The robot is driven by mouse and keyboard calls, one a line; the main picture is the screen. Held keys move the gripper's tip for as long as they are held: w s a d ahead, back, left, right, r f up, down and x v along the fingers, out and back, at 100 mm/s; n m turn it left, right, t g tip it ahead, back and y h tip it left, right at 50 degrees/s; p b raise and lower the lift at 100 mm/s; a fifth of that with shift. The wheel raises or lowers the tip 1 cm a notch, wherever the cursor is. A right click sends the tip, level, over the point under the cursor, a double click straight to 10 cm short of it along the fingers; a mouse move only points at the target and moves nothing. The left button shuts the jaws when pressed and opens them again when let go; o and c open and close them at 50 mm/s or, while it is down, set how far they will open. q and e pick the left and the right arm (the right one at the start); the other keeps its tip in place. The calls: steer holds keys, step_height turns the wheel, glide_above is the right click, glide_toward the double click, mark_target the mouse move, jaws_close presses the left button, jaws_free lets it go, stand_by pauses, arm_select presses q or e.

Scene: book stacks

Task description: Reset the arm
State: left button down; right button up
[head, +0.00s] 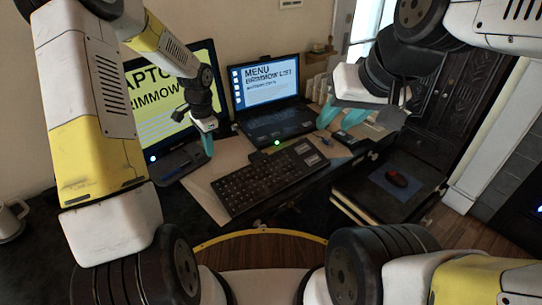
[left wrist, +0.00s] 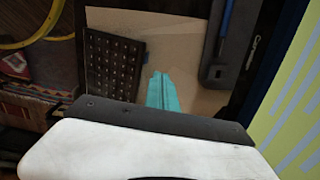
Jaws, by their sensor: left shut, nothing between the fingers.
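My left gripper (head: 208,146) hangs in front of the large yellow-screened display (head: 168,95), its teal fingers shut and empty. In the left wrist view the teal fingers (left wrist: 160,90) lie together, beside the black keyboard (left wrist: 113,65) in that picture. My right gripper (head: 340,122) is at the right of the laptop (head: 268,95); its teal fingers are spread apart and I see nothing between them. Part of the right gripper is hidden by its own wrist.
A black keyboard (head: 268,180) lies on the desk in front of the laptop. A white mug (head: 12,219) stands at far left. A dark cabinet (head: 455,100) stands behind.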

arm_select(q)
steer(key=s+r+n+t, duration=0.1)
steer(key=s+r+n, duration=0.3)
steer(key=r, duration=0.5)
steer(key=s+r+n+t, duration=0.1)
steer(key=s+r+t, duration=0.1)
steer(key=s+r, duration=0.55)
steer(key=s+d+r+n+t+h, duration=0.2)
steer(key=s+r+n, duration=0.3)
steer(key=s+r, duration=0.4)
steer(key=s+d+t, duration=0.1)
steer(key=s, duration=0.4)
steer(key=shift+n, duration=0.3)
